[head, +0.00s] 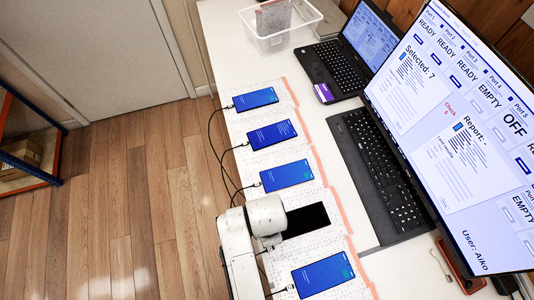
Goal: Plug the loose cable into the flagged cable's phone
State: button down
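A row of phones lies along the white table. Phones with lit blue screens are the top phone (256,99), the second (271,134), the third (287,175) and the bottom one (323,274). Between the third and bottom phones lies a phone with a black screen (307,220). Dark cables reach the left ends of the lit phones, such as the top phone's cable (212,120). My gripper (269,243) is beside the black phone's left end, mostly hidden under my white arm. Its fingers, and any cable end there, are too hidden to tell.
A large monitor (460,130) on the right reads "OFF" under Port 5 and "Check 5" in red. A keyboard (378,170), a laptop (340,65) and a clear bin (281,28) also occupy the table. Wood floor lies left of the table; a shelf (30,145) stands beyond.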

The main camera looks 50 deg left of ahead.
dwell(0.5)
jog(key=c, duration=1.1)
grip_release()
jog(key=shift+r, duration=0.1)
jog(key=shift+s+r+p, duration=0.2)
jog(key=shift+r+p, duration=1.05)
jog(key=shift+p, duration=0.25)
jog(key=shift+s+a+r, duration=0.1)
jog(key=shift+s+r, duration=0.05)
jog(key=shift+r, duration=0.45)
jog(key=shift+s+a+r, duration=0.1)
jog(key=shift+r, duration=0.45)
jog(key=shift+d, duration=0.1)
